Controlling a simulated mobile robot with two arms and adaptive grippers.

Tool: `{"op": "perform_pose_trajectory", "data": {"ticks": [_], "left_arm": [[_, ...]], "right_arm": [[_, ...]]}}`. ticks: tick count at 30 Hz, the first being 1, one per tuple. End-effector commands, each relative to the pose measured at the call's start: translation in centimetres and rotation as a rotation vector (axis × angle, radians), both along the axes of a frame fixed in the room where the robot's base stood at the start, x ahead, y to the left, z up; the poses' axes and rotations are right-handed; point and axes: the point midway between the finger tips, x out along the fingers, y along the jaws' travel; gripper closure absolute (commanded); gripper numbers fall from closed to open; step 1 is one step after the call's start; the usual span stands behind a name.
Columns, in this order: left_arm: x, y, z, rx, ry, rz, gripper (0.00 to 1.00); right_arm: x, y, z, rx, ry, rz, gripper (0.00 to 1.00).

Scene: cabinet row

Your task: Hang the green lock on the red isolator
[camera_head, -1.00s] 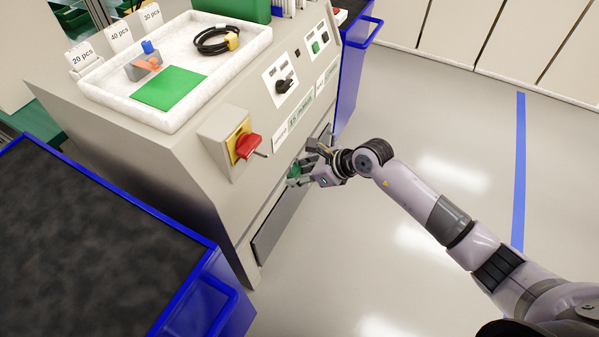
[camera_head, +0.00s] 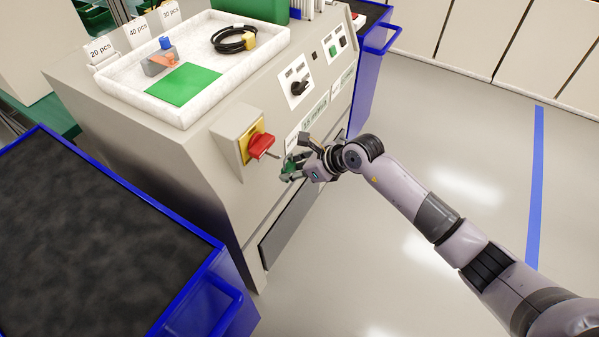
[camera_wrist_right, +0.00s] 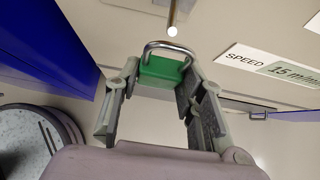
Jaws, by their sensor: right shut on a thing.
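The red isolator (camera_head: 261,145) is a red rotary handle on a yellow plate, on a grey box on the cabinet's sloped front. A thin metal pin sticks out from its handle. My right gripper (camera_head: 293,165) is shut on the green lock (camera_head: 288,169), just below and right of the isolator, apart from it. In the right wrist view the green lock (camera_wrist_right: 162,72) sits between the fingertips with its metal shackle (camera_wrist_right: 168,46) pointing up. The rounded tip of a metal rod (camera_wrist_right: 172,29) shows just above the shackle. My left gripper is not in view.
A white tray (camera_head: 190,117) with a green square, a small grey-orange-blue part and a black cable coil lies on the cabinet top. Blue-rimmed carts flank the cabinet: one with a dark top (camera_head: 90,240) at left, another (camera_head: 375,42) behind. Floor at right is clear.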

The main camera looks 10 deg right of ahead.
Motion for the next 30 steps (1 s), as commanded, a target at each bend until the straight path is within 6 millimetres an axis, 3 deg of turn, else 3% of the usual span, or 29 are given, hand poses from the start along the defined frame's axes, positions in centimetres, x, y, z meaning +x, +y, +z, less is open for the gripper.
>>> {"op": "perform_pose_trajectory", "data": {"ticks": [30], "left_arm": [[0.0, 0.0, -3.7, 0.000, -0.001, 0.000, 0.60]], "right_arm": [[3.2, 4.5, -1.4, 0.000, 0.000, 0.001, 0.84]]}}
